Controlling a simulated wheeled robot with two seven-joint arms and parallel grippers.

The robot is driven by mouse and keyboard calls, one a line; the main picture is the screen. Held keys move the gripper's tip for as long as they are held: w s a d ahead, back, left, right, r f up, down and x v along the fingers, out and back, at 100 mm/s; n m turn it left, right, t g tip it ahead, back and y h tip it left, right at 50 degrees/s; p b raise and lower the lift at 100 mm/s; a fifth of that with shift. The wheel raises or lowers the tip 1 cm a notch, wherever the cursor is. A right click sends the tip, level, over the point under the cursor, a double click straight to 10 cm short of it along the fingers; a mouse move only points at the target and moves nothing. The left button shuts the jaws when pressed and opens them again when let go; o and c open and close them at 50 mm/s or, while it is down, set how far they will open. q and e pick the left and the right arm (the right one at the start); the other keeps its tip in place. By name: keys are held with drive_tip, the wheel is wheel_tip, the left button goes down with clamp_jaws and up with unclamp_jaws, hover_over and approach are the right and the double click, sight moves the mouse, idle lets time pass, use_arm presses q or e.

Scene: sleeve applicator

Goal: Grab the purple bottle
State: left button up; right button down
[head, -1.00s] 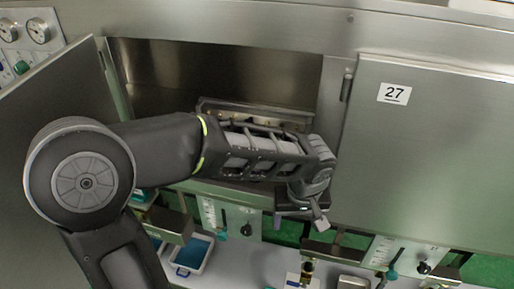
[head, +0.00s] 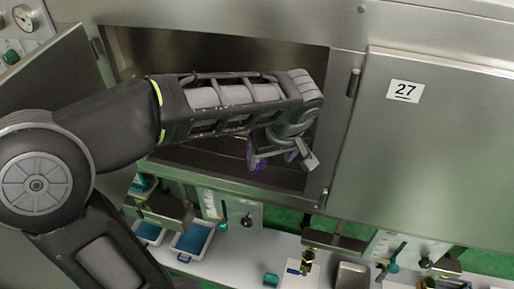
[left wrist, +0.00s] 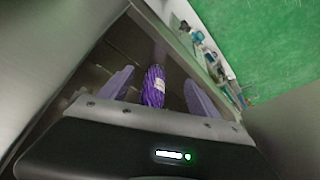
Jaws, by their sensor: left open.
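The purple bottle (left wrist: 153,86) has a pale label and shows in the left wrist view, between the two fingers of my left gripper (left wrist: 158,90). Gaps show on both sides of it, so the fingers are apart from it. In the head view my left gripper (head: 279,158) is at the opening of the cabinet, pointing down and inward. A purple patch shows by its fingers there; I cannot tell how much of it is bottle. The gripper is open. My right gripper is not in view.
The open cabinet (head: 215,52) has metal walls, with an open door (head: 50,100) at left and a closed door numbered 27 (head: 440,150) at right. Below, a white counter holds blue trays (head: 191,240), a metal tray (head: 352,275) and valve panels.

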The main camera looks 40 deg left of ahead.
use_arm(q)
drive_tip(key=w+a, duration=0.1)
drive_tip(key=a, duration=0.1)
drive_tip(key=w+a+p, duration=0.1)
drive_tip(key=w+a, duration=0.1)
drive_tip(key=w+a+p, duration=0.1)
drive_tip(key=w+a, duration=0.1)
drive_tip(key=shift+a, duration=0.4)
drive_tip(key=shift+w+a, duration=0.25)
drive_tip(key=shift+a, duration=0.05)
drive_tip(key=shift+f, duration=0.1)
drive_tip(key=p+x, duration=0.1)
drive_tip(key=x, duration=0.3)
drive_tip(key=shift+a+f, duration=0.1)
drive_tip(key=shift+f, duration=0.3)
drive_tip(key=shift+c, duration=0.2)
drive_tip(key=shift+w, duration=0.1)
clamp_jaws()
